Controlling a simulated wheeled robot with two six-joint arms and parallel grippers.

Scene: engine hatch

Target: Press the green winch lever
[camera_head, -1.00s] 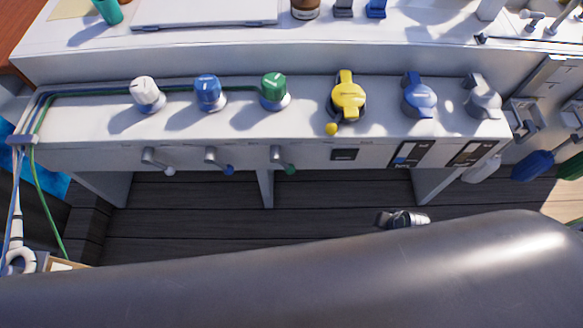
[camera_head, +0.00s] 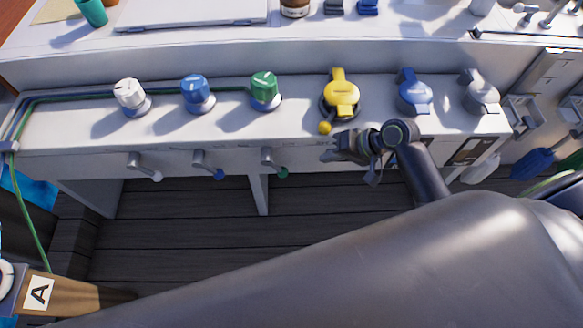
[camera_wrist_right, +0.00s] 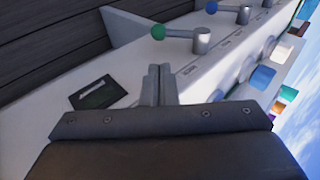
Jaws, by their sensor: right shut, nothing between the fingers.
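The green winch lever (camera_head: 268,158) sticks out of the front face of the white console, below the green-topped winch (camera_head: 264,88). Its tip is a small green ball (camera_head: 283,173). In the right wrist view the green ball (camera_wrist_right: 158,32) and its grey arm show beyond the fingertips, with a gap between. My right gripper (camera_head: 328,148) is in front of the console, to the right of the green lever and below the yellow knob. In the right wrist view its two fingers (camera_wrist_right: 160,72) are together, with nothing between them. My left gripper is out of view.
A blue-tipped lever (camera_head: 208,166) and a white-tipped lever (camera_head: 143,167) stand left of the green one. The yellow knob (camera_head: 342,93) and small yellow ball (camera_head: 325,128) are just above my right gripper. A dark panel (camera_wrist_right: 98,92) lies near the fingers.

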